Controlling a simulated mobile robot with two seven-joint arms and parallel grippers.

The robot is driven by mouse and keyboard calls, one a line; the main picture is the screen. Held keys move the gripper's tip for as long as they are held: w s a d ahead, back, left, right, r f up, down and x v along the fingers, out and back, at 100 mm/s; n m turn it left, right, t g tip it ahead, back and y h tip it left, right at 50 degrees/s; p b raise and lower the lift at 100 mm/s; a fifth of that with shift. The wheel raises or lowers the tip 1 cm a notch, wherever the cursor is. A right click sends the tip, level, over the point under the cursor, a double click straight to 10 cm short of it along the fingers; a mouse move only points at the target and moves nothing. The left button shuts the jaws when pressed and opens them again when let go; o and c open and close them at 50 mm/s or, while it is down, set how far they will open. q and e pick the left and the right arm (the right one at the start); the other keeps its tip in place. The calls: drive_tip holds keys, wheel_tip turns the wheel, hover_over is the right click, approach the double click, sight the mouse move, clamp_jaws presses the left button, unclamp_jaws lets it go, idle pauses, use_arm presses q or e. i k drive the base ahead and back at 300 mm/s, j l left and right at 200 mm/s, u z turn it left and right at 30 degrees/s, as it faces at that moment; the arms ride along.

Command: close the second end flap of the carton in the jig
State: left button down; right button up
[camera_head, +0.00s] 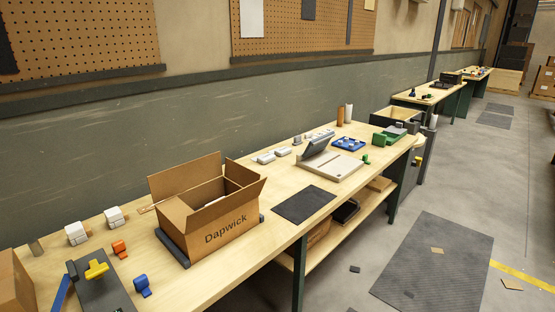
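An open brown carton (222,239) marked "Dapwick" sits on the bench in a low dark jig (173,247). Its tall back flap (184,177) stands up. The right end flap (241,173) also stands up, and the front flap (231,201) leans outward. The flap at the left end (174,211) looks raised, but its exact angle is hard to tell. Something pale shows inside; the rest of the interior is hidden. Neither of my grippers is in view.
A dark mat (304,204) lies right of the carton, with a beige device (332,165) beyond it. Orange (119,249) and blue (142,286) small items, white blocks (76,233) and a dark plate with a yellow handle (96,269) are at the left.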

sight(240, 175)
drive_tip(key=u, duration=0.6)
drive_tip(key=l+u, duration=0.45)
drive_tip(key=i+l+u, duration=0.1)
drive_tip(key=l+u, duration=0.55)
drive_tip(key=l, duration=0.2)
drive_tip(key=k+l+u, duration=0.2)
drive_tip(key=l, duration=0.15)
drive_tip(key=k+l+u, duration=0.1)
drive_tip(key=l, duration=0.35)
drive_tip(key=k+l+u, duration=0.1)
drive_tip(key=l, duration=0.35)
drive_tip(key=k+l, duration=0.15)
drive_tip(key=l, duration=0.3)
drive_tip(key=k+l, duration=0.1)
drive_tip(key=l, duration=0.3)
drive_tip(key=k+l, duration=0.15)
drive_tip(key=l, duration=0.3)
drive_tip(key=k+l, duration=0.1)
drive_tip(key=l, duration=0.3)
drive_tip(key=u, duration=0.05)
